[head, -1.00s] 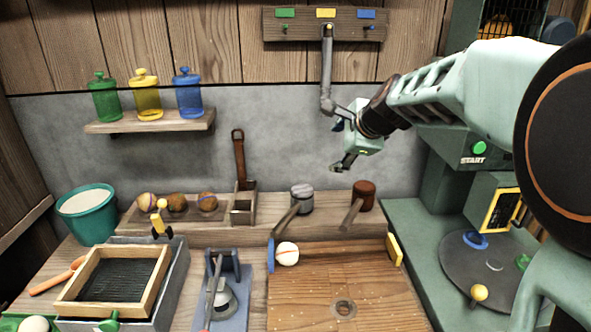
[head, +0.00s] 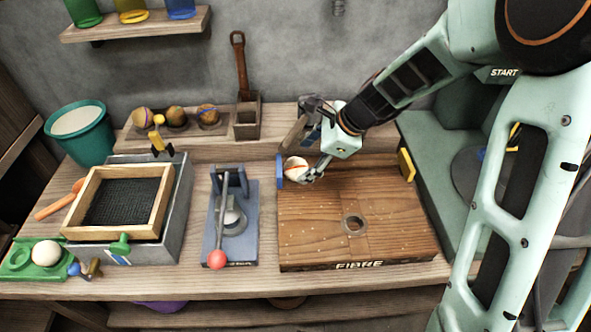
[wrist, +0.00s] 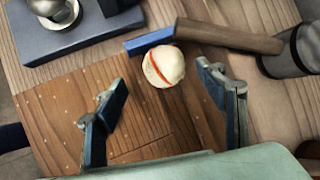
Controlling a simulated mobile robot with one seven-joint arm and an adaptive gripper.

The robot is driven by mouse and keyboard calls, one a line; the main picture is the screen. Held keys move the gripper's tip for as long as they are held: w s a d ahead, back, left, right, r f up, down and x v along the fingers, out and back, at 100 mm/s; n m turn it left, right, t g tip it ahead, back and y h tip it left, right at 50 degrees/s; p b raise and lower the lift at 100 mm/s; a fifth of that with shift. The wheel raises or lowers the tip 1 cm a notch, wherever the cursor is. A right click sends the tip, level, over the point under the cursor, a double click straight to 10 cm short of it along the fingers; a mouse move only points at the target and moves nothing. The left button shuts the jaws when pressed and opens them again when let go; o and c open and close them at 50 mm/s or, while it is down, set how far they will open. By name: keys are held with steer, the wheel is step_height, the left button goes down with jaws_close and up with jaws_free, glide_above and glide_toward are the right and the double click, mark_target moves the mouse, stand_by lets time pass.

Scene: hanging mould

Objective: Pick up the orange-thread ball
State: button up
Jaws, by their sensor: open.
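The orange-thread ball (head: 295,166) is off-white with an orange line across it. It rests at the back left corner of the wooden FIBRE board (head: 385,220), next to the blue stop (head: 280,171). My gripper (head: 312,176) is low over the board at the ball's right side and partly overlaps it. In the wrist view the ball (wrist: 163,66) lies at the far end of the gap between the two spread fingers (wrist: 160,80). The fingers are open, with visible space on both sides of the ball.
A grey-headed mallet (wrist: 298,50) lies just behind, its handle reaching to the blue stop. A yellow stop (head: 406,165) stands at the board's right. A lever press (head: 231,215) stands to the left. The front of the board is clear.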

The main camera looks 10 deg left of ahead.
mark_target(300, 164)
steer(key=x, duration=0.3)
steer(key=b+x, duration=0.1)
steer(key=x, duration=0.1)
steer(key=shift+w+f, duration=0.1)
steer(key=shift+w, duration=0.2)
steer(key=c, duration=1.4)
